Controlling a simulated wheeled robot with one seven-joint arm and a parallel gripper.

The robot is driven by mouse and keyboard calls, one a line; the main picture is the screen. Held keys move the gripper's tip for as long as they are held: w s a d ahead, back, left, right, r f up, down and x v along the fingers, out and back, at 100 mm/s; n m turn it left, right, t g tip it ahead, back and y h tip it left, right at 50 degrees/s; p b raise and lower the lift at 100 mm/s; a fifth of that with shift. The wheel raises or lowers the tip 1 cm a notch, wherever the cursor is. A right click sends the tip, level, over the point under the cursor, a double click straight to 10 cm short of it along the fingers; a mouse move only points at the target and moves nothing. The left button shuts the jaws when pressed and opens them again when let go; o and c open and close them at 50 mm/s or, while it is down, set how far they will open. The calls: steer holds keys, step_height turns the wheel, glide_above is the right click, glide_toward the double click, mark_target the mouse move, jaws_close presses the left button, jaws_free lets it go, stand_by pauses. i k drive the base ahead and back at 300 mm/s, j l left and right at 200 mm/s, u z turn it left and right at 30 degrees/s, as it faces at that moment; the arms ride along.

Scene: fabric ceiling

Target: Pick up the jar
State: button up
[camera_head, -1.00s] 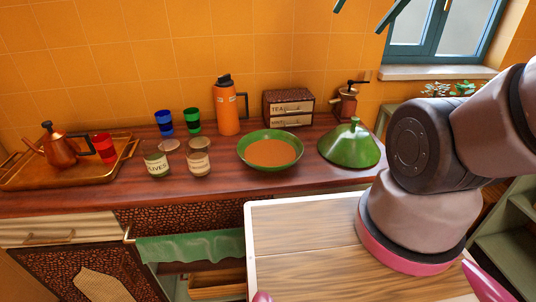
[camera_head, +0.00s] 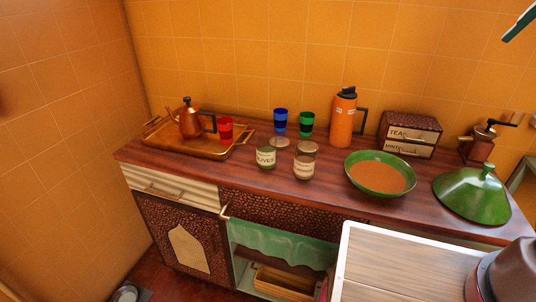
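Two glass jars stand upright side by side near the front edge of the wooden counter (camera_head: 335,203). The left jar (camera_head: 266,157) has a pale label that reads "OLIVES" and dark green contents. The right jar (camera_head: 304,161) has a pale label that I cannot read. A flat round disc (camera_head: 279,143), perhaps a lid, lies just behind and between them.
Behind the jars stand a blue cup (camera_head: 280,121), a green cup (camera_head: 306,124) and an orange flask (camera_head: 342,118). A green bowl (camera_head: 380,174) and green cone lid (camera_head: 472,196) stand right. A brass tray (camera_head: 156,140) with a copper pot (camera_head: 189,121) and red cup (camera_head: 225,130) is left.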

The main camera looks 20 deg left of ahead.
mark_target(267, 151)
steer(key=k+j+u, duration=0.1)
steer(key=j, duration=0.35)
steer(key=k+j+u, duration=0.15)
steer(key=j, duration=0.3)
steer(key=k+j+u, duration=0.1)
steer(key=j, duration=0.35)
steer(key=k+j+u, duration=0.15)
steer(key=j, duration=0.35)
steer(key=k+j+u, duration=0.1)
steer(key=j, duration=0.35)
